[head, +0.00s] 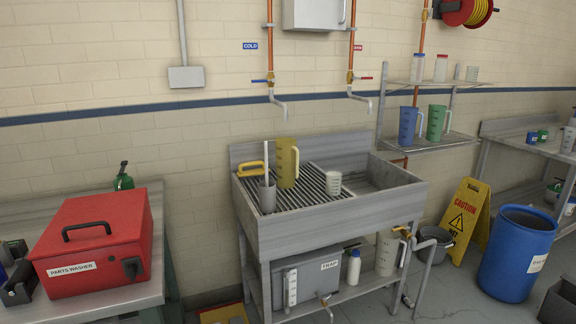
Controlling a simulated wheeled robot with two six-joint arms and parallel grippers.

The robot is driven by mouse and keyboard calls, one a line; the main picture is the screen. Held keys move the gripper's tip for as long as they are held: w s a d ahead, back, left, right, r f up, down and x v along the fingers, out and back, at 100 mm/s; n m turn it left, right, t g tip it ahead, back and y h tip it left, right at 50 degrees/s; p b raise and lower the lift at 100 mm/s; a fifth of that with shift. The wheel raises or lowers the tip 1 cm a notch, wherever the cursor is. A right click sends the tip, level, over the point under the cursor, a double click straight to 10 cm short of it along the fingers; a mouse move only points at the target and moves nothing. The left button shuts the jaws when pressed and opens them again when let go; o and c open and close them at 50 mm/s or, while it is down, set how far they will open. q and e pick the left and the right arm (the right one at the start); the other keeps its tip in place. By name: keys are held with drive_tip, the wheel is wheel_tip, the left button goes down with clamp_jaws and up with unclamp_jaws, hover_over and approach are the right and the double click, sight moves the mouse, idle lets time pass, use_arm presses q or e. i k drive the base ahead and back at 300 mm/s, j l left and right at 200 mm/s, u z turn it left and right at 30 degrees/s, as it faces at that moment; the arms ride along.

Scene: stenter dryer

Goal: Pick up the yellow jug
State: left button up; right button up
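The yellow jug (286,164) stands upright on the ribbed draining surface of the grey metal sink (330,223), toward its left half. Its handle is on its right side. A grey holder (267,195) with a pale upright stick in it stands just in front and to the left of the jug and partly overlaps it in view. A yellow looped handle (250,169) shows at the sink's left rim. Neither of my grippers can be made out in the head view.
A white measuring cup (333,184) stands right of the jug. Two taps (279,104) hang above the sink. A red parts washer (95,243) sits on the left bench. A caution sign (461,220) and blue drum (517,254) stand on the right.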

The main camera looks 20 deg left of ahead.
sight(287, 153)
drive_tip(key=i+u, duration=0.2)
drive_tip(key=u, duration=0.3)
drive_tip(key=i+l+u, duration=0.15)
drive_tip(key=u, duration=0.3)
